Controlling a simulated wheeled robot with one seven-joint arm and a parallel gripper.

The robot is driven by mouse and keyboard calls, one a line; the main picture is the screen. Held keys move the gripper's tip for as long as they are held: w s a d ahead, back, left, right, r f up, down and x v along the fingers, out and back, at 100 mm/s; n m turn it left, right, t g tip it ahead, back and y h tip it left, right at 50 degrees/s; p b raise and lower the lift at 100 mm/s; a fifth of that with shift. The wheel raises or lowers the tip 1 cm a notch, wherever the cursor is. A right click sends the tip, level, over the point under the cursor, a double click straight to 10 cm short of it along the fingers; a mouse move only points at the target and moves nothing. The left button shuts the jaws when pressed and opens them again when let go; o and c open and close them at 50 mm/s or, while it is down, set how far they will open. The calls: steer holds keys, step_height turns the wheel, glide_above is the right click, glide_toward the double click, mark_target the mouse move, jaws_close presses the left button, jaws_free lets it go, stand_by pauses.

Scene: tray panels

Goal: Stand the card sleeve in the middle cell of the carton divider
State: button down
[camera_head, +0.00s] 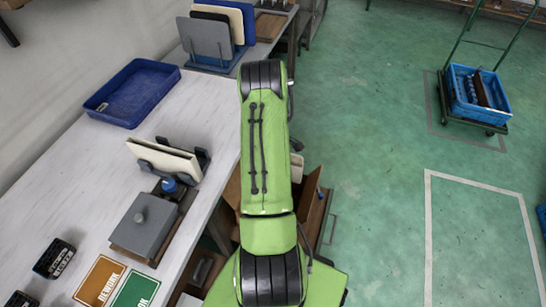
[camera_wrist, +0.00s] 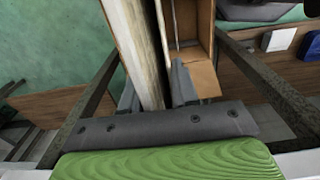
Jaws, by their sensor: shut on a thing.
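My gripper (camera_wrist: 155,92) is shut on a pale, flat panel (camera_wrist: 145,45), which I take to be the card sleeve. The panel runs away from the fingers toward the top of the wrist view. Brown cardboard walls (camera_wrist: 204,75) of the carton show just right of it. Whether the panel is inside a cell or above the carton I cannot tell. In the head view my arm covers the gripper and most of the carton (camera_head: 312,190). A small pale piece (camera_head: 297,167) shows beside my arm there. The divider's middle cell cannot be made out.
A blue crate on a trolley (camera_head: 478,92) stands at right. The green floor between is clear.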

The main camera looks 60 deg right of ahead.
step_height(320, 180, down, 27)
steer(key=b, duration=1.1)
steer(key=shift+b, duration=0.35)
stand_by(0.6)
stand_by(1.0)
steer(key=c, duration=0.8)
jaws_free()
steer(key=shift+o, duration=0.4)
steer(key=shift+o, duration=1.3)
steer(key=shift+r, duration=0.1)
step_height(320, 180, up, 7)
steer(key=p, duration=0.4)
